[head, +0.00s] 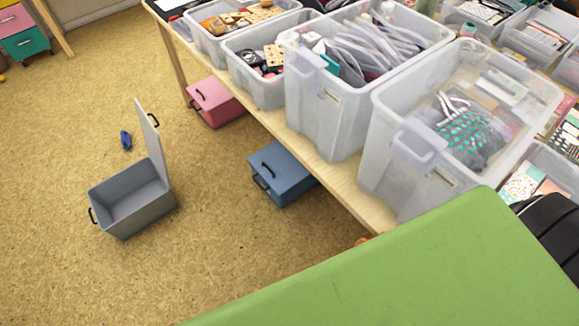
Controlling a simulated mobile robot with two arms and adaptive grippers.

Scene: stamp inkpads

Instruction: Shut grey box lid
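The grey box (143,215) stands on the floor at the left of the head view. Its grey lid (149,142) is open and stands nearly upright along the box's right rear side. A dark handle shows near the lid's free edge. Another dark handle is on the box's left end. The inside of the box looks empty. Neither of my grippers shows in the head view.
A blue object (126,140) lies on the floor behind the box. A pink box (215,102) and a blue box (281,173) stand by the wooden table (345,191), which bears clear bins. A green surface (430,275) fills the lower right.

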